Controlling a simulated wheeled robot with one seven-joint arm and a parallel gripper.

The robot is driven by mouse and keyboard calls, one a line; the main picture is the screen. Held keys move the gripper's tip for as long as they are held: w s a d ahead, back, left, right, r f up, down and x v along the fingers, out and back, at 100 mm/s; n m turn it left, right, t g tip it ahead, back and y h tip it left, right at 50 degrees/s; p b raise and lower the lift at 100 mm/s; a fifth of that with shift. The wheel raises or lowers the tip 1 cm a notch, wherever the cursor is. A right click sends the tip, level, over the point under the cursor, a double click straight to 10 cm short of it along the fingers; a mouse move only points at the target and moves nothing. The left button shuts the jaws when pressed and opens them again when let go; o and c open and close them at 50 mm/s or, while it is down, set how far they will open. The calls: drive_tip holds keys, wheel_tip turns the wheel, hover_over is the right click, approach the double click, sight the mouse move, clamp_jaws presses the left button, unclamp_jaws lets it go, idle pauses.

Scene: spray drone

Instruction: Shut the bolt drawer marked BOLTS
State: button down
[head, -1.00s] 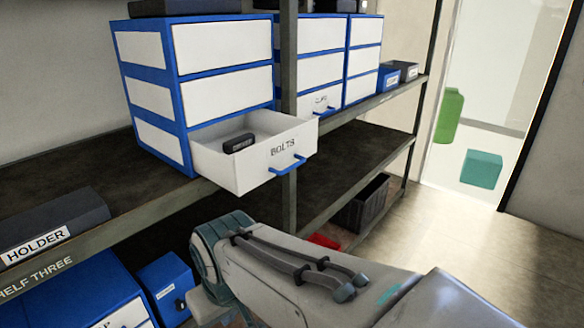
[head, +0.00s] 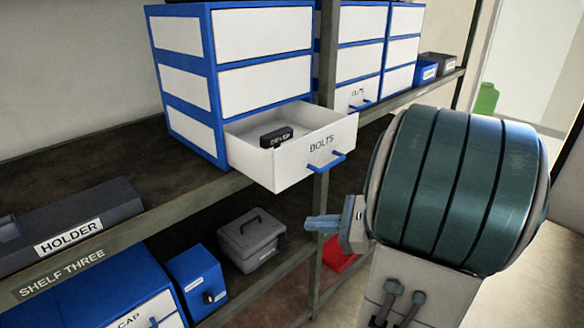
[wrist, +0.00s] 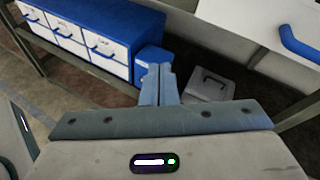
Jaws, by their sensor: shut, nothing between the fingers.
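The white drawer marked BOLTS (head: 318,147) is pulled out from the bottom of a blue and white cabinet (head: 226,146). It has a blue handle (head: 327,162) and a small dark box (head: 277,137) lies inside. Its front and handle also show at the top right of the wrist view (wrist: 301,42). My gripper (head: 312,223) is shut and empty, in front of the shelf and below the drawer front, apart from it. Its closed blue fingers (wrist: 159,84) point toward the lower shelf in the wrist view.
A steel shelf post (head: 321,215) stands just behind my gripper. A dark holder box (head: 75,224) sits on the shelf at left. Below are a grey case (head: 252,238), a blue box (head: 195,281) and a red item (head: 340,255). Open floor shows at right.

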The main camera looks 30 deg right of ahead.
drive_tip(key=d+r+m+t+h, duration=0.2)
drive_tip(key=d+m+t+h, duration=0.35)
drive_tip(key=d, duration=0.75)
drive_tip(key=w+a+m+t+y+p, duration=0.1)
drive_tip(key=w+a+m+p, duration=0.1)
drive_tip(key=w, duration=1)
drive_tip(key=a+p, duration=0.1)
drive_tip(key=a, duration=0.1)
drive_tip(key=shift+a+y+p, duration=0.35)
drive_tip(key=shift+a+p, duration=0.05)
drive_tip(key=shift+w, duration=0.15)
